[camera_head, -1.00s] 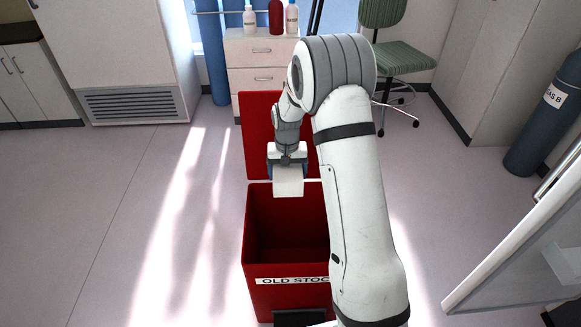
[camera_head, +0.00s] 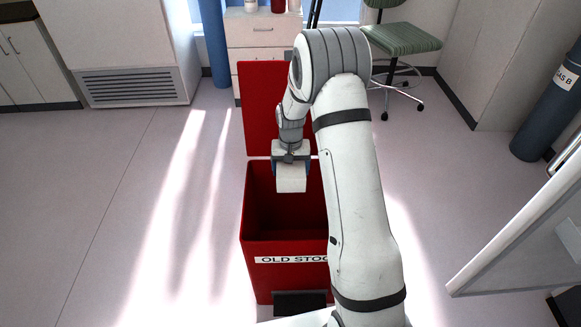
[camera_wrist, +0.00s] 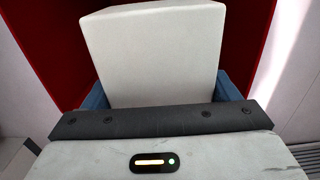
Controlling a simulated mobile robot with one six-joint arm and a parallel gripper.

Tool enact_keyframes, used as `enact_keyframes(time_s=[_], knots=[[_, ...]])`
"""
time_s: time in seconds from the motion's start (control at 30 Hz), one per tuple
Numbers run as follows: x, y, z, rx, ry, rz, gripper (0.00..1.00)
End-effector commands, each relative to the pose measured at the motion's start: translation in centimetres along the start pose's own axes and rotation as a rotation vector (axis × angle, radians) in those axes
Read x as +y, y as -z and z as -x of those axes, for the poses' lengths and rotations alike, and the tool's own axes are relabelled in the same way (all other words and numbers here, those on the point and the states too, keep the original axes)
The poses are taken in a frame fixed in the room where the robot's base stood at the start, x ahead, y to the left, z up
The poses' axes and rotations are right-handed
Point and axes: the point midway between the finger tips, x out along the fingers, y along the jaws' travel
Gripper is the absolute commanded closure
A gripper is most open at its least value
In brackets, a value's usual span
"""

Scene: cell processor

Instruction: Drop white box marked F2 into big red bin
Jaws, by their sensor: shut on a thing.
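A white box (camera_head: 291,181) is held in my gripper (camera_head: 291,170), over the opening of the big red bin (camera_head: 290,245). In the wrist view the white box (camera_wrist: 155,52) fills the space between the blue fingers of my gripper (camera_wrist: 157,90), with red bin walls behind it. No F2 marking shows on the faces in view. The bin is labelled "OLD STOC…", the rest hidden by my arm. Its red lid stands open at the back. My arm also hides the bin's right side.
A white drawer cabinet (camera_head: 262,40) with bottles and a green chair (camera_head: 400,40) stand behind the bin. A dark blue gas cylinder (camera_head: 548,115) and a slanted white panel (camera_head: 525,225) are at the right. The floor left of the bin is clear.

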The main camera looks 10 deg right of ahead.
Motion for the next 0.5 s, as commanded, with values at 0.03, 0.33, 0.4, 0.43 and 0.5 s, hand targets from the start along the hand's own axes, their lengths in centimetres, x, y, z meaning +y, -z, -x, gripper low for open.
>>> enact_keyframes(time_s=[0.03, 0.33, 0.4, 0.43, 0.5], knots=[[0.0, -0.05, 0.01, 0.001, 0.0, 0.0, 0.59], [0.03, -0.04, 0.02, 0.0, 0.0, -0.001, 0.03], [0.04, -0.04, 0.01, 0.0, 0.0, -0.001, 0.0], [0.04, -0.04, 0.01, 0.0, 0.0, -0.001, 0.0], [0.05, -0.04, 0.01, 0.0, 0.0, -0.001, 0.0]])
